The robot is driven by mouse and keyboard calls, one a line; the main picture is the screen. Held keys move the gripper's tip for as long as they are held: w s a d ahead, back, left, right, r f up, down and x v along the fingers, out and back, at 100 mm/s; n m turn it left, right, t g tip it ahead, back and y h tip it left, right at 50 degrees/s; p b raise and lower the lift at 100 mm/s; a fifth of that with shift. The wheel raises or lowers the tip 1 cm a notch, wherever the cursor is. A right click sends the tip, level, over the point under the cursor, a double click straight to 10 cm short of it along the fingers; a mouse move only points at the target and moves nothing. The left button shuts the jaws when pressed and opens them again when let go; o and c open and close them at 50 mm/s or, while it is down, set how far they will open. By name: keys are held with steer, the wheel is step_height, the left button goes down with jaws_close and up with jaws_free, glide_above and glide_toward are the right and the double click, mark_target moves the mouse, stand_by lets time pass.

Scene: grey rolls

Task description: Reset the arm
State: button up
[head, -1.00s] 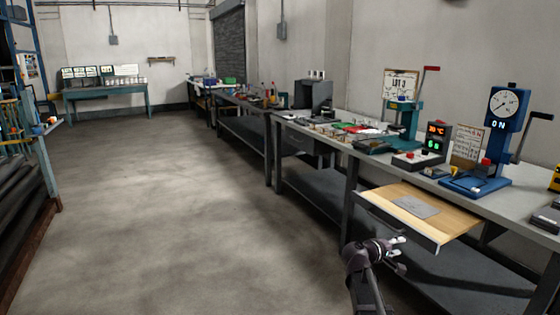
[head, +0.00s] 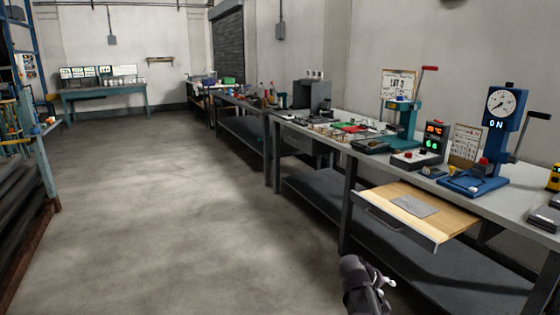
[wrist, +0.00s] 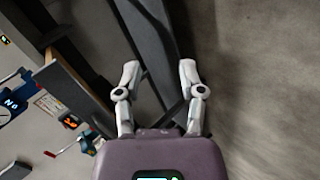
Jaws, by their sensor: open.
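My gripper (wrist: 157,80) is open and empty in the wrist view, its two pale fingers apart. Behind the fingers are a dark bench frame and the grey floor. In the head view my gripper (head: 387,290) is low at the bottom, right of centre, in front of the bench and below the pulled-out drawer. It touches nothing that I can see.
The wooden drawer (head: 452,217) stands open from the bench, with a grey plate (head: 414,205) in it. A blue press (head: 500,125) and a green press (head: 404,120) stand on the bench (head: 388,156). The floor (head: 170,210) to the left is clear.

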steer(key=s+a+f+m+g+y, duration=0.1)
steer(key=s+a+f+g+y, duration=0.2)
steer(key=s+a, duration=0.35)
steer(key=s+a+f+m+y, duration=0.1)
steer(key=s+a+f+y, duration=0.2)
steer(key=s+a+y, duration=0.4)
step_height(320, 180, up, 32)
steer(key=a+h+p, duration=0.1)
steer(key=p, duration=3.1)
steer(key=shift+w+r+g, duration=0.25)
steer(key=shift+w+g, duration=0.05)
steer(key=shift+w, duration=0.05)
steer(key=shift+w+a, duration=0.15)
